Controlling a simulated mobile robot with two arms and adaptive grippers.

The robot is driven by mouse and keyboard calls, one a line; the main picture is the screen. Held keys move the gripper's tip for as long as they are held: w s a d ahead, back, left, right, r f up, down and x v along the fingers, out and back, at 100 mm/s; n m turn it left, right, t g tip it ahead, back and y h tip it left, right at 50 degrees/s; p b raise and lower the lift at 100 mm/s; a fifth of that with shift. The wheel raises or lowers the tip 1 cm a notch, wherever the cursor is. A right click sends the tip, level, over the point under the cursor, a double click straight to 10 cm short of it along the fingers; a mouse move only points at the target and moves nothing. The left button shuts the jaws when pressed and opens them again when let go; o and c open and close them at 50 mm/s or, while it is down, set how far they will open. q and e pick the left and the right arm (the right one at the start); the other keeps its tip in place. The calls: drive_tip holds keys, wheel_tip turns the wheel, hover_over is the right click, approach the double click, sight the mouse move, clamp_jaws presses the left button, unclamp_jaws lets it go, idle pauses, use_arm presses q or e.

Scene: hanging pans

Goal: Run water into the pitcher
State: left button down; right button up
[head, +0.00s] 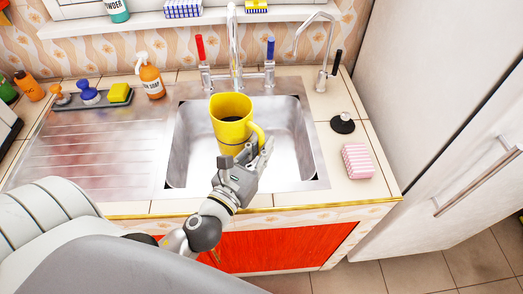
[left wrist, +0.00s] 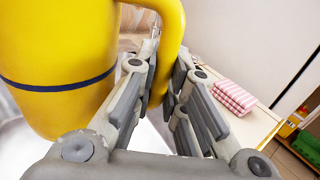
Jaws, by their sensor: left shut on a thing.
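The yellow pitcher (head: 230,134) is upright over the steel sink basin (head: 291,160), its open top facing up. In the left wrist view the pitcher (left wrist: 60,50) fills the left side and shows a dark band. My left gripper (head: 259,150) is shut on the pitcher's handle (left wrist: 168,40). The faucet (head: 235,55) stands behind the sink, with a red handle (head: 200,48) on the left and a blue handle (head: 270,49) on the right. The faucet's outlet is hard to make out above the pitcher. No water stream is visible. My right gripper is not in view.
A second, thin tap (head: 318,50) stands at the back right. An orange soap bottle (head: 150,78) stands behind the drainboard (head: 95,145), which is mostly clear. A white fridge (head: 450,110) stands right.

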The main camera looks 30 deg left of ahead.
use_arm(q)
drive_tip(key=w+a+f+b, duration=0.2)
drive_tip(key=w+a+f, duration=0.1)
drive_tip(key=w, duration=0.3)
drive_tip(key=w+a+f+b, duration=0.3)
drive_tip(key=w+f, duration=0.2)
drive_tip(key=w, duration=0.1)
drive_tip(key=shift+w+a+f, duration=0.2)
drive_tip(key=shift+w+a, duration=0.05)
drive_tip(key=shift+a, duration=0.1)
idle(0.4)
idle(0.4)
drive_tip(key=shift+r, duration=0.1)
idle(1.7)
